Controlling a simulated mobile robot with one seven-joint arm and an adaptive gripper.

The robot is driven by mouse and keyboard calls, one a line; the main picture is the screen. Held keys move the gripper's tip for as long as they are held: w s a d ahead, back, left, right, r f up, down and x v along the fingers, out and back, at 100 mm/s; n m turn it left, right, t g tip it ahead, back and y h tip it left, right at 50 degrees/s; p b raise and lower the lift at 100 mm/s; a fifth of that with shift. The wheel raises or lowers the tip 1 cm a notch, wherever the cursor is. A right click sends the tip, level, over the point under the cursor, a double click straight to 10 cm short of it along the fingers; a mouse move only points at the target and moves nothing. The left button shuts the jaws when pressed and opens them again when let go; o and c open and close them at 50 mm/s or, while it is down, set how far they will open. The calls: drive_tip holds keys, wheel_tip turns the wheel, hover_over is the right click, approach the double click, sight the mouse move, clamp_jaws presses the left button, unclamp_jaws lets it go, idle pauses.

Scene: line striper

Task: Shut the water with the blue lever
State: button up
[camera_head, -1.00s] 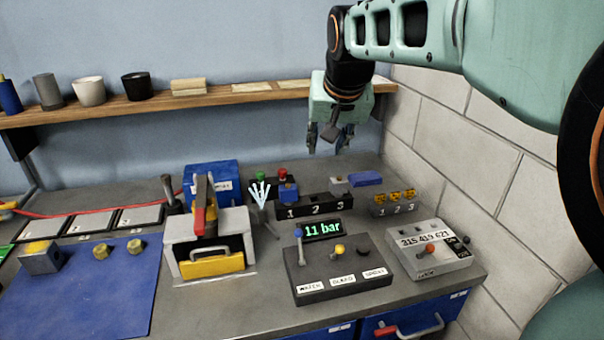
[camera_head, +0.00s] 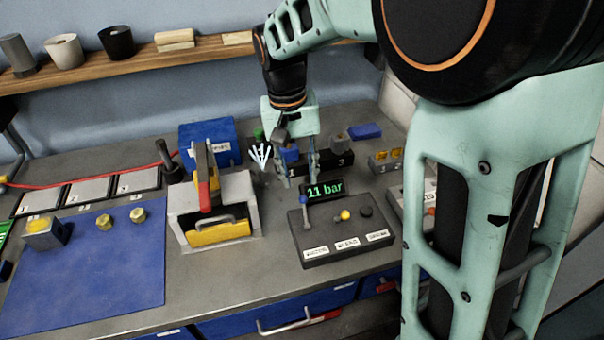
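The blue-tipped lever (camera_head: 304,211) stands upright at the left of a dark control box (camera_head: 344,236) on the bench. A label marked WATER lies in front of it. A yellow knob and a dark knob sit to its right on the same box. The green display (camera_head: 324,192) behind the lever reads 11 bar. My gripper (camera_head: 298,180) points down just behind the lever and the display, fingers apart with nothing seen between them. I cannot tell its exact height, and it appears not to touch the lever.
A grey device with a red-handled lever and yellow front (camera_head: 217,232) stands to the left. A numbered dark block (camera_head: 340,161) with coloured pieces is behind my gripper. A blue mat (camera_head: 100,270) lies at left. My arm hides much of the right side.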

sight(303, 198)
drive_tip(key=f, duration=0.6)
drive_tip(key=d+f, duration=0.1)
drive_tip(key=f, duration=0.3)
drive_tip(key=shift+f, duration=0.1)
drive_tip(key=shift+c, duration=0.5)
clamp_jaws()
